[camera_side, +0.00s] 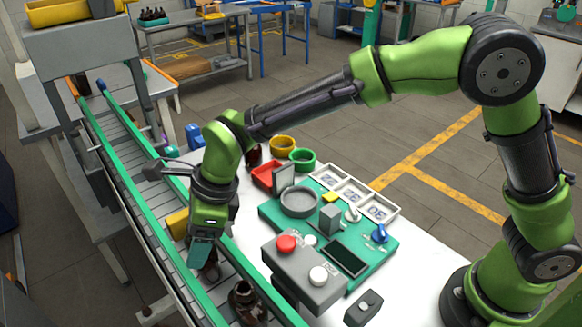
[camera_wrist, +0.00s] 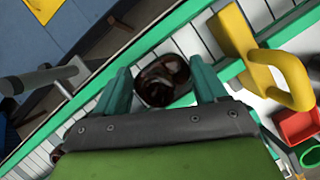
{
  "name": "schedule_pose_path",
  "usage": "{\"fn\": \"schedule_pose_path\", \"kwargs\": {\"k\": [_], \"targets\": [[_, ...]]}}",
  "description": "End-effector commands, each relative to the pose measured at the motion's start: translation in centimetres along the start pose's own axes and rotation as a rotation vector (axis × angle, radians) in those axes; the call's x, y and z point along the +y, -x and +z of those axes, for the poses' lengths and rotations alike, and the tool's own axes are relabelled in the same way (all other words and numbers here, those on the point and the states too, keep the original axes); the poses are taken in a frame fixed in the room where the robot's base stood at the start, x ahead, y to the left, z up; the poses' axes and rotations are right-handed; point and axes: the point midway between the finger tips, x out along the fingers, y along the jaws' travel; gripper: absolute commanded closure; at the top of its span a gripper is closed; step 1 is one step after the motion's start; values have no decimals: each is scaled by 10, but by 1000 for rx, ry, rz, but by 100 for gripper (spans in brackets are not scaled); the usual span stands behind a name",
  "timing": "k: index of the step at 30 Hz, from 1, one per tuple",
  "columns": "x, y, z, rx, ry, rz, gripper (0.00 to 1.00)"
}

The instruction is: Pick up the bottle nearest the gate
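A dark amber bottle (camera_side: 211,269) stands on the conveyor (camera_side: 118,145), partly hidden behind my gripper (camera_side: 203,257). In the wrist view the same bottle (camera_wrist: 161,80) shows from above, between the two green fingers of my gripper (camera_wrist: 163,83). The fingers are apart, with a gap on the left of the bottle; the right finger is close to it, and I cannot tell whether it touches. A second amber bottle (camera_side: 246,301) stands farther down the conveyor toward the camera. A yellow piece (camera_side: 178,223) sits at the conveyor beside my gripper; it looks like a yellow handle (camera_wrist: 285,75) in the wrist view.
Green rails edge the conveyor. A grey bar (camera_side: 165,170) reaches over it behind my gripper. A control box (camera_side: 303,273) with red and white buttons, a green board (camera_side: 365,252), a red bin (camera_side: 267,176) and yellow and green bowls stand on the white table to the right.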

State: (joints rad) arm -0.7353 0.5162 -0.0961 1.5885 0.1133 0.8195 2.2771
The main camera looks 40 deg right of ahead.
Motion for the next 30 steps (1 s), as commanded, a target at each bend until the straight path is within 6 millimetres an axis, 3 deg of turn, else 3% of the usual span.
{"fn": "schedule_pose_path", "kwargs": {"k": [1, 9, 17, 30], "targets": [[0, 0, 0, 0, 0, 0, 44], [0, 0, 0, -1, 0, 0, 81], [0, 5, 2, -3, 1, -1, 81], [0, 77, 33, -4, 1, -2, 81]]}}
